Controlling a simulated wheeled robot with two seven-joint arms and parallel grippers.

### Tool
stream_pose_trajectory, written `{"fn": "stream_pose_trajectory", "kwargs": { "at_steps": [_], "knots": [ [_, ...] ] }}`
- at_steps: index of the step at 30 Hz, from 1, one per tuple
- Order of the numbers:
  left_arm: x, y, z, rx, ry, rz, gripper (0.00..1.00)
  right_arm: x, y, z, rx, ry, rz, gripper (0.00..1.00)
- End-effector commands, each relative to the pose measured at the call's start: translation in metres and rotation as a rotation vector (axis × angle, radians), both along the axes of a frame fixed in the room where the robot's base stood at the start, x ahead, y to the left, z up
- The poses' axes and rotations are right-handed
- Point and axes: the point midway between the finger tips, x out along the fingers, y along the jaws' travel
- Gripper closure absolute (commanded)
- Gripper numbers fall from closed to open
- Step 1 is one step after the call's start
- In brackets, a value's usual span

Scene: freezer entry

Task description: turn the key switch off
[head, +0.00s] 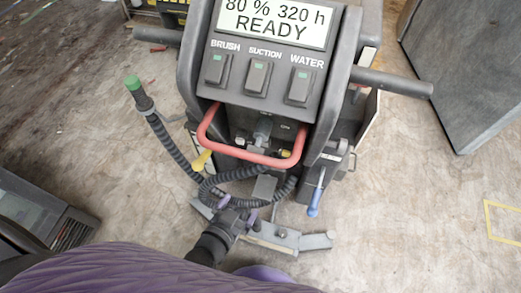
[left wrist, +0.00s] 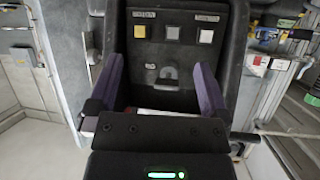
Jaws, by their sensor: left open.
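The floor scrubber's grey key switch (head: 263,129) sits on the dark panel below the three rocker switches, behind the red bar handle. Small lettering is beside it, too small to read surely. In the left wrist view a grey key-like piece (left wrist: 168,76) shows on a dark panel, under three square buttons; its turned position is unclear. My left gripper (head: 239,209) is below the red handle in the head view, apart from the key switch. In the left wrist view its purple fingers (left wrist: 160,90) are spread wide with nothing between them. My right gripper is not in view.
The red bar handle (head: 250,158) loops in front of the key panel. A black ribbed hose (head: 172,140) curls at the left, a blue lever (head: 316,195) hangs at the right. The display (head: 272,20) reads "80 % 320 h READY". A grey block (head: 465,65) stands far right.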

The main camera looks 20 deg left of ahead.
Motion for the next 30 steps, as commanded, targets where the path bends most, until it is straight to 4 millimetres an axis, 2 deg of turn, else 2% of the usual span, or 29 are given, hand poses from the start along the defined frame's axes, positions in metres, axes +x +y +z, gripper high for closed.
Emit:
{"fn": "stream_pose_trajectory", "kwargs": {
  "at_steps": [1,3,7,11,18,22,26,30],
  "knots": [
    [0.012,-0.003,-0.004,-0.020,-0.083,0.017,0.00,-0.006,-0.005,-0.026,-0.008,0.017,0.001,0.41],
    [0.028,-0.005,0.014,-0.051,-0.209,0.055,0.00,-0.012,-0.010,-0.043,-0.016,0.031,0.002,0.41],
    [0.044,-0.004,0.044,-0.100,-0.376,0.135,0.00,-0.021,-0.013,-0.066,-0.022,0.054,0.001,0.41],
    [0.054,-0.002,0.061,-0.119,-0.434,0.172,0.00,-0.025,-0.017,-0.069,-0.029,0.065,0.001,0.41],
    [0.106,-0.004,0.062,-0.119,-0.434,0.171,0.00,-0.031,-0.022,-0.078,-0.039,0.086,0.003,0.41],
    [0.130,-0.005,0.063,-0.120,-0.433,0.171,0.00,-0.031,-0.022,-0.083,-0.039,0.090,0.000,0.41],
    [0.143,-0.005,0.063,-0.118,-0.431,0.170,0.00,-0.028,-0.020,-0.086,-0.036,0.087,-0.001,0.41],
    [0.148,-0.005,0.064,-0.117,-0.431,0.170,0.00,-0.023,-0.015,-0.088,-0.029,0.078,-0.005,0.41]
  ]
}}
